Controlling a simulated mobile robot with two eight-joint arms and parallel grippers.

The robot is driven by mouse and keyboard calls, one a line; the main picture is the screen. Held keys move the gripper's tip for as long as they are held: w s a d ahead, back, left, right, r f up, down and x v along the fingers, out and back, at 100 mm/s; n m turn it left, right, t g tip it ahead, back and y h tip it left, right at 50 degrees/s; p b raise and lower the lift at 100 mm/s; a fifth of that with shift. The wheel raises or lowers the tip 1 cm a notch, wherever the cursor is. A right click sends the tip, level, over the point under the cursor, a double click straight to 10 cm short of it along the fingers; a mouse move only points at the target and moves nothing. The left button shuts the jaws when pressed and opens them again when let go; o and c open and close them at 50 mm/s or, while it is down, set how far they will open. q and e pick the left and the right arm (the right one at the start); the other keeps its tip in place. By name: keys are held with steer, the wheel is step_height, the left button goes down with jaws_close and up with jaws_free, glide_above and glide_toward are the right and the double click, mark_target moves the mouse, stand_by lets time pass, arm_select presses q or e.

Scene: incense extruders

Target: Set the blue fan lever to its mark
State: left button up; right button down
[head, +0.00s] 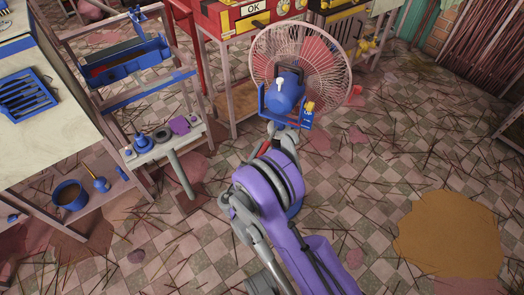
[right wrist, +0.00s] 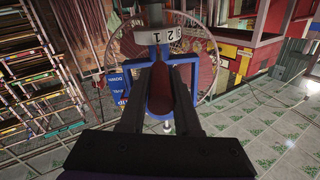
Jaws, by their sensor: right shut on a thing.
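The fan (head: 300,55) has a pale wire cage, a blue motor body (head: 284,93) and a blue yoke, and stands at the top middle of the head view. My right gripper (head: 283,130) is at the yoke's lower side. In the right wrist view, my right gripper (right wrist: 158,103) is shut around a dark red, tapered piece (right wrist: 159,88), which looks like the lever's handle. The blue yoke (right wrist: 181,61) shows behind the fingers. I cannot make out the mark. My left gripper is not in view.
A shelf rack with a blue tray (head: 125,60) stands left of the fan, with small parts on its lower shelf (head: 165,142). A red machine (head: 240,17) stands behind the fan. The tiled floor at right, with a brown patch (head: 448,232), is open but strewn with sticks.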

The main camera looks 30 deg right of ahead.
steer(key=shift+s, duration=0.15)
steer(key=c, duration=0.7)
jaws_free()
steer(key=shift+d, duration=0.1)
steer(key=shift+o, duration=0.2)
steer(key=v, duration=1.1)
steer(key=shift+p, duration=0.45)
